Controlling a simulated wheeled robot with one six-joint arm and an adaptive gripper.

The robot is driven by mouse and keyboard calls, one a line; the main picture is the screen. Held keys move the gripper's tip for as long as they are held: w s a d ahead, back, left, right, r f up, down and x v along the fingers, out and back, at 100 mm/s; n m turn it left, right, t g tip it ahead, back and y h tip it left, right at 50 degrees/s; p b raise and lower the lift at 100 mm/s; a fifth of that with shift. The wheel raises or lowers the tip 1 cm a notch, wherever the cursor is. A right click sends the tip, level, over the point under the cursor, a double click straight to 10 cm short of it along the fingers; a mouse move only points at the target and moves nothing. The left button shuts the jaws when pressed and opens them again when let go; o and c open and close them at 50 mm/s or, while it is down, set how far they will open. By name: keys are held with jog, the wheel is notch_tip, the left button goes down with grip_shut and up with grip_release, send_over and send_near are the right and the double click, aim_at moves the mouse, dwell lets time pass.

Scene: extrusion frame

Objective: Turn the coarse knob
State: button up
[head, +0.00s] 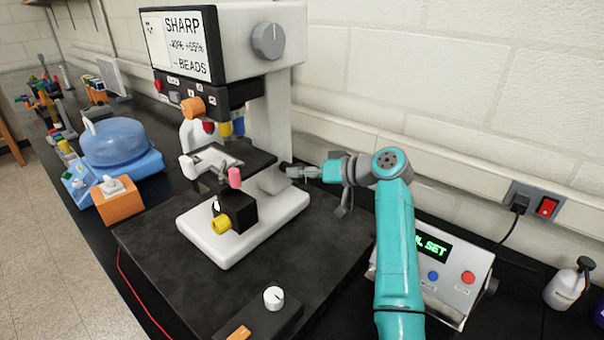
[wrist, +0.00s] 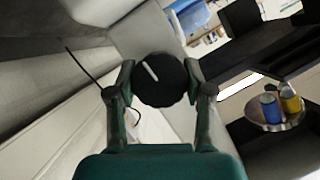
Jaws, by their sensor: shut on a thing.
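The coarse knob (wrist: 159,80) is a round black knob with a white index line. In the wrist view it sits between the two fingers, its line tilted from upper left to lower right. My gripper (wrist: 161,76) has a finger on each side of the knob, closed on its rim. In the head view my gripper (head: 294,172) reaches in from the right to the side of the white microscope (head: 274,116).
A dark stage (head: 247,158) is just left of my gripper. A grey knob (head: 269,41) is on the microscope head. A control box (head: 450,283) with a green display stands by my arm. A white bottle (head: 568,286) is at far right. The wall runs close behind.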

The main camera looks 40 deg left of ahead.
jog(key=o, duration=1.1)
jog(key=shift+o, duration=0.2)
jog(key=shift+d, duration=0.1)
jog(key=v, duration=1.2)
